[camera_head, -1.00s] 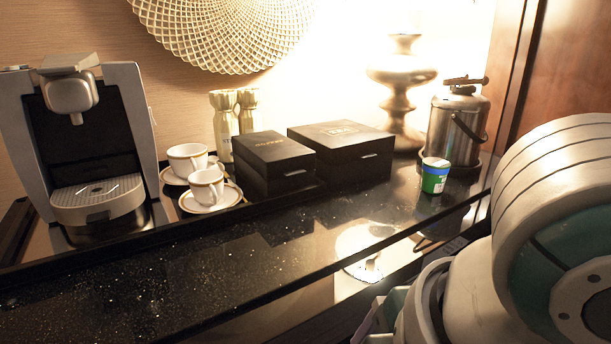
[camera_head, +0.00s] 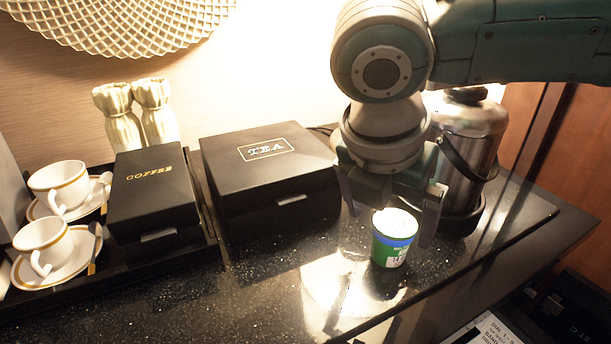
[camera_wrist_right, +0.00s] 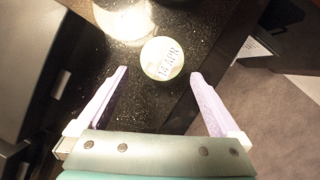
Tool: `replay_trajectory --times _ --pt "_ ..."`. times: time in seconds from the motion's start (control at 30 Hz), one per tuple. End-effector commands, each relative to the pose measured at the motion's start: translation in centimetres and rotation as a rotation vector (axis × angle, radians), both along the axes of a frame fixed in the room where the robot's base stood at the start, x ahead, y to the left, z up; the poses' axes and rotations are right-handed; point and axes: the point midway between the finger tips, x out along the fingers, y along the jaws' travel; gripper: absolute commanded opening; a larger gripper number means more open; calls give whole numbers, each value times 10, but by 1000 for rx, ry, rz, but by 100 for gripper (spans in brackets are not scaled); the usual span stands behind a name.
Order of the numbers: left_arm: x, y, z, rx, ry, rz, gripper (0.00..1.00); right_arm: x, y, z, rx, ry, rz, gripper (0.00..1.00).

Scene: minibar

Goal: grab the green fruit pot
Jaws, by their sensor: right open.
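The green fruit pot (camera_head: 391,244) stands upright on the black speckled counter, near its front edge, with a white lid and a blue band. In the right wrist view its round printed lid (camera_wrist_right: 162,58) lies ahead of the fingertips, centred between their lines. My right gripper (camera_head: 390,222) is open and empty, pointing down from above and behind the pot, one finger to each side. The right wrist view shows its two pale fingers (camera_wrist_right: 157,75) spread wide, with the pot just beyond them. My left gripper is not in view.
A metal ice bucket (camera_head: 470,140) stands close behind the right gripper. The black tea box (camera_head: 270,165) and coffee box (camera_head: 150,195) are to the left, with white cups (camera_head: 57,185) further left. The counter (camera_head: 250,300) in front is clear.

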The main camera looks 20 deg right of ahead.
Motion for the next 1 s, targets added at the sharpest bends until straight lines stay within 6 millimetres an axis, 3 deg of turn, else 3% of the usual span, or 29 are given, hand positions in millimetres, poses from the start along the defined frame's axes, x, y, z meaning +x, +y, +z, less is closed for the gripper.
replay_trajectory --times 0.43,0.77,1.0 --pt "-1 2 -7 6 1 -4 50 11 -24 -51 -2 1 -2 100" --pt "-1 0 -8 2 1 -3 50 13 -27 -57 0 -2 2 100" --pt "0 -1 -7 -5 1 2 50 13 -26 -57 0 -2 1 73"
